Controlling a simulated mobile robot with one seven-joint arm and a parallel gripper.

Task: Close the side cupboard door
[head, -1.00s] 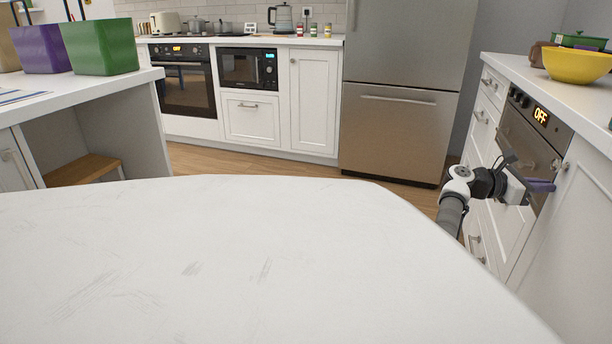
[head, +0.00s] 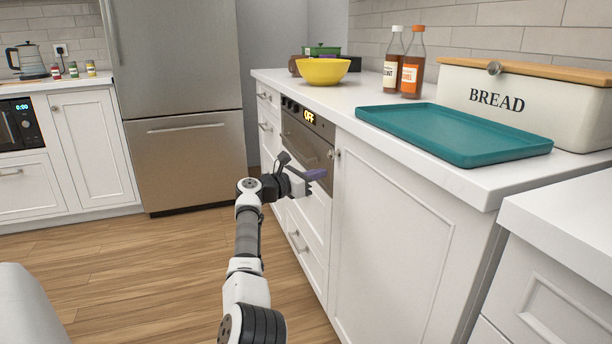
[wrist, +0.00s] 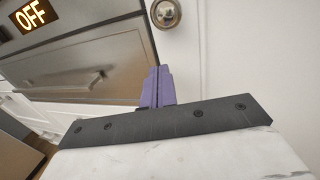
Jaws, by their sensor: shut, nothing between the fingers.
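The side cupboard door (head: 385,235) is a white framed panel right of the oven, under the counter. It looks flush, or nearly flush, with the cabinet front; I cannot tell if a small gap remains. Its round metal knob (head: 337,154) is at the upper edge nearest the oven and also shows in the wrist view (wrist: 166,12). My gripper (head: 318,174), with purple fingers, is shut and empty. It is just left of and below the knob, in front of the seam between oven and door. In the wrist view the fingers (wrist: 158,88) point towards the knob; contact cannot be told.
The oven (head: 308,140) reads OFF. A teal tray (head: 455,135), bread box (head: 530,100), two bottles and a yellow bowl (head: 322,72) stand on the counter. Another white cabinet (head: 570,270) is at the near right. Wooden floor (head: 140,270) is clear left of my arm.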

